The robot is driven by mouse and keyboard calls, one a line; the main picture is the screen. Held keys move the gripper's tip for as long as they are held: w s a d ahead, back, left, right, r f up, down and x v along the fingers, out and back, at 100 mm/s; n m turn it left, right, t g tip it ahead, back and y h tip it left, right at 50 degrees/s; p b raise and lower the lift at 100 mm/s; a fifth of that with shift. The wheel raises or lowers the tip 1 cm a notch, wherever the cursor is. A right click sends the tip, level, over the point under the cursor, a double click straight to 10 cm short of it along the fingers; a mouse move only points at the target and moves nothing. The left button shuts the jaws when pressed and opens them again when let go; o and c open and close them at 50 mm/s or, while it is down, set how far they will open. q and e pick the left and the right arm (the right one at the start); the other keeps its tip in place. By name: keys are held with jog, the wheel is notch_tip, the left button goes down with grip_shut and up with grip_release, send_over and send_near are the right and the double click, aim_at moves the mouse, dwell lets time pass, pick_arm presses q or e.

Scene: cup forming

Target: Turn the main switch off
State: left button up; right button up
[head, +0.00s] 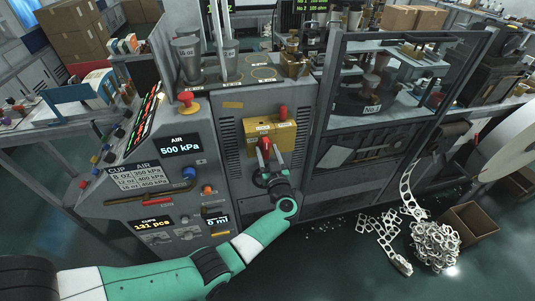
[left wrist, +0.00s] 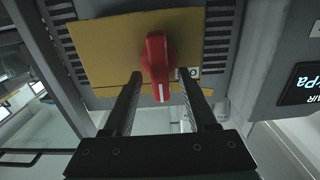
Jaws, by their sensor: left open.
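The main switch is a red rotary handle (head: 264,146) on a yellow plate (head: 286,137) on the front of the grey machine. In the left wrist view the red handle (left wrist: 157,62) stands out from the yellow plate (left wrist: 100,45), with a white mark at its lower end. My left gripper (head: 265,172) is open just in front of the switch. In the left wrist view its fingers (left wrist: 160,84) reach up on either side of the handle, with a gap on each side. Whether they touch the plate is unclear. My right gripper is not in view.
A control panel with an air display (head: 180,145) and a blue knob (head: 189,173) is left of the switch. A cardboard box (head: 468,222) and metal scrap (head: 436,245) lie on the floor at right.

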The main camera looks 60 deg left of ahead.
pick_arm(q)
grip_shut()
